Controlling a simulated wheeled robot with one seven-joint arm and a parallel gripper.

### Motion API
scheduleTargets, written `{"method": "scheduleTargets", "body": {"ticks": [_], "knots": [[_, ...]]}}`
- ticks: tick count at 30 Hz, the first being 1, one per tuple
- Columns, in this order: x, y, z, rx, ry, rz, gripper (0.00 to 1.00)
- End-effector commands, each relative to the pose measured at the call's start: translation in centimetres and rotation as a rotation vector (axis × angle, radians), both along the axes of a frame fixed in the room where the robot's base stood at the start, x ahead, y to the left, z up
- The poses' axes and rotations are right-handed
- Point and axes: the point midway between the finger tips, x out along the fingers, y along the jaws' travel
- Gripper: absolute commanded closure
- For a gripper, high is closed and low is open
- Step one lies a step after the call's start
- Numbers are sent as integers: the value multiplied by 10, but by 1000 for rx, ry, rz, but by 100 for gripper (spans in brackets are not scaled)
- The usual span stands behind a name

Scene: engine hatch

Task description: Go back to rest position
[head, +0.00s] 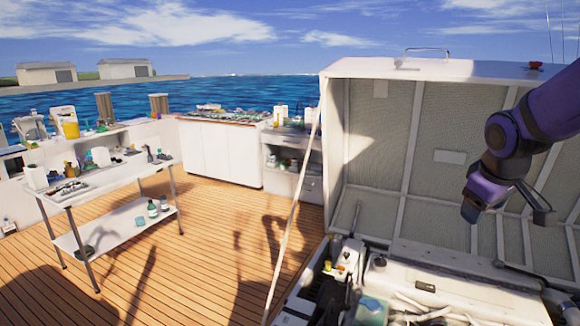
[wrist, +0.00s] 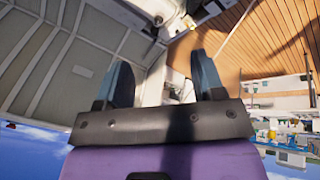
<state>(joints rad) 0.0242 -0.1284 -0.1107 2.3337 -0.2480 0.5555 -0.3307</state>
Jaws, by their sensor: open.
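My gripper (head: 471,212) hangs from my purple arm at the right of the head view, in front of the open engine hatch lid (head: 458,157). It is above the engine bay and apart from it. In the wrist view my gripper (wrist: 163,82) shows two blue-grey fingers spread apart, with nothing held between them. The engine (head: 440,262) lies below, with white and dark parts, hoses and a bluish container. The wrist view also shows the lid's ribbed inside (wrist: 50,75) at the left.
A thin prop pole (head: 293,220) leans by the hatch's left side. A metal table (head: 105,178) with bottles and tools stands on the wooden deck (head: 205,250) at the left. A white cabinet (head: 220,155) is at the back. The mid-deck is clear.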

Motion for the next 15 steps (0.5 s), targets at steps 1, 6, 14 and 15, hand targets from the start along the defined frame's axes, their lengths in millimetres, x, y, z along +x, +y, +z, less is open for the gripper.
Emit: {"method": "scheduleTargets", "body": {"ticks": [1, 6, 14, 15], "knots": [[-14, 7, 12, 20, -17, -22, 38], [-58, 26, 39, 94, -53, -103, 38], [-129, 54, 65, 206, -96, -211, 38], [-140, 58, 67, 224, -100, -226, 38]]}}
